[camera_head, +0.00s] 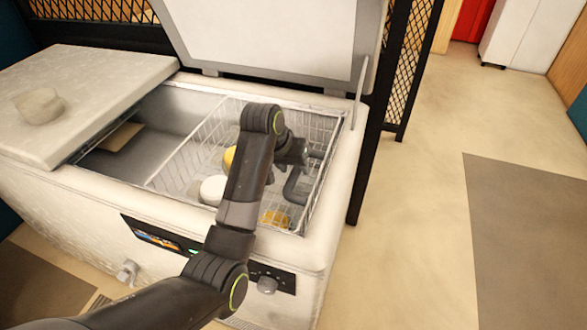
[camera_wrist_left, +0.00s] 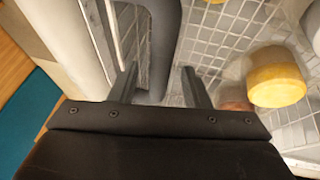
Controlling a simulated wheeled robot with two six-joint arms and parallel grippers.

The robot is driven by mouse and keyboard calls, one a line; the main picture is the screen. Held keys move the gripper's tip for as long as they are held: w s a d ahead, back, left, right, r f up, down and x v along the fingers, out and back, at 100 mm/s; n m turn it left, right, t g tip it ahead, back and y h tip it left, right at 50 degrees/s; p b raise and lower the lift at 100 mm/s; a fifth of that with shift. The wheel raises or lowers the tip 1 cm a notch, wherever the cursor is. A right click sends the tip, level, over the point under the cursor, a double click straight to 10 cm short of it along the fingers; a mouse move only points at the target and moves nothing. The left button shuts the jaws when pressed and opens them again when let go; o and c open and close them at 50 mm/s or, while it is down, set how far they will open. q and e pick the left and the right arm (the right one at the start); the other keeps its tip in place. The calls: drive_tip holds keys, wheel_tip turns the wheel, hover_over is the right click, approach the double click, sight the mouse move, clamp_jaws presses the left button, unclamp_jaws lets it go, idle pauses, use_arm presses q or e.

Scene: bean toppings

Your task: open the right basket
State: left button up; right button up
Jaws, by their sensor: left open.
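The white wire basket (camera_head: 172,166) sits in the right part of the chest freezer, and its wires show in the wrist view (camera_wrist_left: 215,50). A thick grey bar, which looks like the basket's handle (camera_head: 294,187), is at its right end. My left gripper (camera_head: 306,158) reaches down into the basket at that end. In the wrist view its fingers (camera_wrist_left: 158,76) are open, and the grey bar (camera_wrist_left: 162,40) runs between them. I cannot tell whether they touch it. My arm hides part of the basket. My right gripper is not in view.
Yellow and white items (camera_head: 213,190) lie in the basket, with a yellow tub (camera_wrist_left: 276,78) close right of the fingers in the wrist view. The freezer's right lid (camera_head: 262,35) stands open; the left lid (camera_head: 85,85) is closed. The freezer's rim (camera_head: 340,190) is close by.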

use_arm(q)
drive_tip(key=shift+w+d+f, duration=0.1)
drive_tip(key=shift+f, duration=0.25)
drive_tip(key=shift+c, duration=0.4)
clamp_jaws()
